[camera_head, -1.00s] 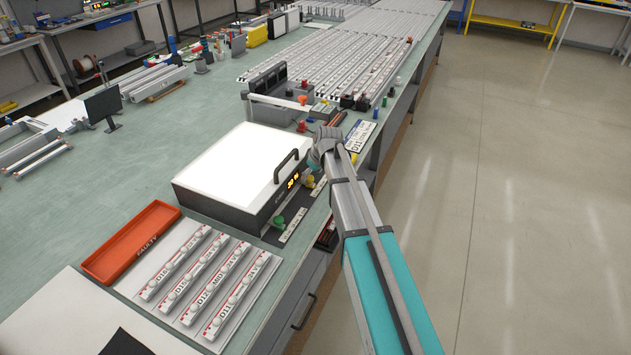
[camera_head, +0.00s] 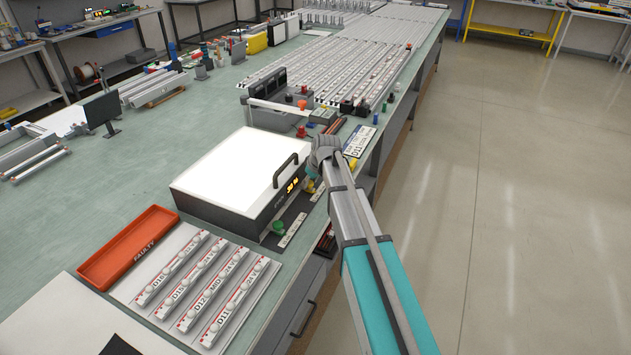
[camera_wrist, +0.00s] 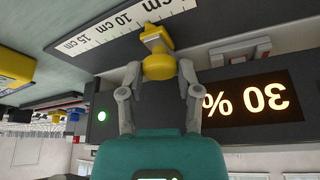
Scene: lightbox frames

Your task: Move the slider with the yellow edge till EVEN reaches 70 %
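The light box (camera_head: 235,172) has a white lit top, a black handle and a display on its front. The display (camera_wrist: 247,104) reads 30 %, upside down in the wrist view. A yellow slider knob (camera_wrist: 158,64) with a yellow pointer sits beside a scale strip (camera_wrist: 105,28) marked in cm. My gripper (camera_wrist: 160,72) has one finger on each side of this knob; whether both touch it is unclear. In the head view my arm mostly hides the gripper, and the yellow knob (camera_head: 310,186) shows beside it. The word EVEN is not readable.
A green knob (camera_head: 279,228) stands on the box's near front side. An orange FAULTY tray (camera_head: 130,247) and several labelled bars (camera_head: 205,285) lie in front. A red button (camera_head: 301,131) and black units stand behind. The floor to the right is free.

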